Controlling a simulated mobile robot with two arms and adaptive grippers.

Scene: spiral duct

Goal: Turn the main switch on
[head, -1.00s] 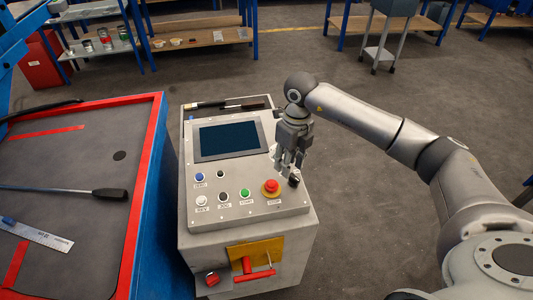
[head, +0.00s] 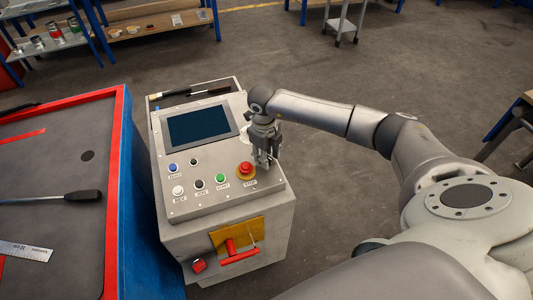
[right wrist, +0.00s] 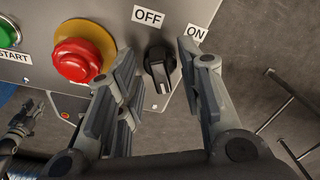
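The main switch is a black rotary knob (right wrist: 159,70) on the grey control panel (head: 205,207), below the OFF label (right wrist: 148,17) and left-below the ON label (right wrist: 196,32). Its grip ridge stands roughly upright in the right wrist view, towards OFF. My right gripper (head: 264,163) is over the panel's right edge. In the right wrist view its open fingers (right wrist: 165,95) lie either side of the knob; contact cannot be told. In the head view the gripper hides the knob. A dark jointed part at the right wrist view's left edge looks like my left gripper (right wrist: 22,125), small and unclear.
A red stop button (right wrist: 80,55) on a yellow ring sits just left of the knob. The panel has a dark screen (head: 199,125) and several small buttons. A red-rimmed table (head: 118,150) stands left. Open floor (head: 330,190) lies right of the cabinet.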

